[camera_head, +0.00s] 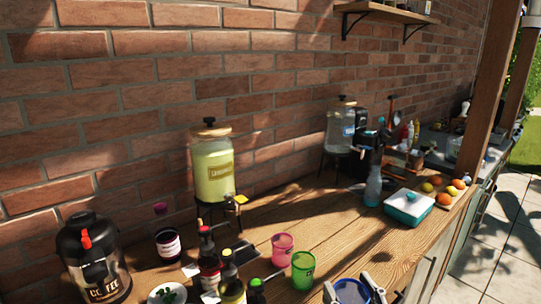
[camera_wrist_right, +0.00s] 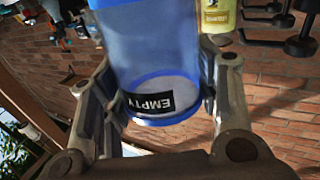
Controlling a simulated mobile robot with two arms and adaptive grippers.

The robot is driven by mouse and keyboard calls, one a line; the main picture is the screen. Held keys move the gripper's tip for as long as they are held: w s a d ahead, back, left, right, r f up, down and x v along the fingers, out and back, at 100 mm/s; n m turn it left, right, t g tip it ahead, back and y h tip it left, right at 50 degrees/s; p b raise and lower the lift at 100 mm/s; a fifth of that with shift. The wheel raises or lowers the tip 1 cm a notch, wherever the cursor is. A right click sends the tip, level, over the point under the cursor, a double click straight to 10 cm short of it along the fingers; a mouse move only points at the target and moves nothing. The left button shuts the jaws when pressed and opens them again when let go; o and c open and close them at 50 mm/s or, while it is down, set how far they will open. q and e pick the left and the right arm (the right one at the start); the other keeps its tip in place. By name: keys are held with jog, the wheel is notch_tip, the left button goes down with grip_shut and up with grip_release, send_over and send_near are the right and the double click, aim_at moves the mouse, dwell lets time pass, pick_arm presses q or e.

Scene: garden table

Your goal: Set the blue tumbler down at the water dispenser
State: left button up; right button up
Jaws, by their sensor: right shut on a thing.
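The blue tumbler (camera_head: 352,293) is at the bottom edge of the head view, partly cut off. In the right wrist view the blue tumbler (camera_wrist_right: 150,45) is translucent, with a black label reading EMPTY. My right gripper (camera_head: 350,290) is shut on it, one finger on each side, and it also shows in the wrist view (camera_wrist_right: 158,85). The water dispenser (camera_head: 340,125), a clear jar on a dark stand, is at the back of the table, well apart from the tumbler; a dark machine partly hides its right side. My left gripper is not in view.
A yellow lemonade dispenser (camera_head: 213,172) stands at the left by the brick wall. A pink cup (camera_head: 283,247), a green cup (camera_head: 303,271) and several bottles stand nearby. A grey-blue bottle (camera_head: 373,187) and a teal box (camera_head: 409,207) are at right. Bare wood lies around (camera_head: 325,220).

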aim_at(340, 291)
jog(key=s+d+f+m+h, duration=0.2)
jog(key=s+d+f+h, duration=0.1)
jog(key=s+f, duration=0.5)
jog(key=shift+s+d+f+h, duration=0.3)
jog(key=shift+s+h, duration=0.25)
jog(key=shift+h, duration=0.05)
dwell(0.5)
jog(key=w+a+r+n+y, duration=0.1)
jog(key=w+r+y, duration=0.1)
jog(key=r, duration=0.1)
jog(key=w+a+r+n+y, duration=0.1)
jog(key=w+a+r+y, duration=0.1)
jog(key=w+r, duration=0.1)
jog(key=w+a+r+n+g+y, duration=0.1)
jog(key=w+a+r, duration=0.1)
jog(key=w+r, duration=0.1)
jog(key=shift+a+r+n+y, duration=0.15)
jog(key=shift+r+n+y, duration=0.15)
jog(key=shift+y, duration=0.1)
jog(key=shift+w+a+r+y, duration=0.2)
jog(key=shift+w+r+y, duration=0.15)
jog(key=shift+r, duration=0.2)
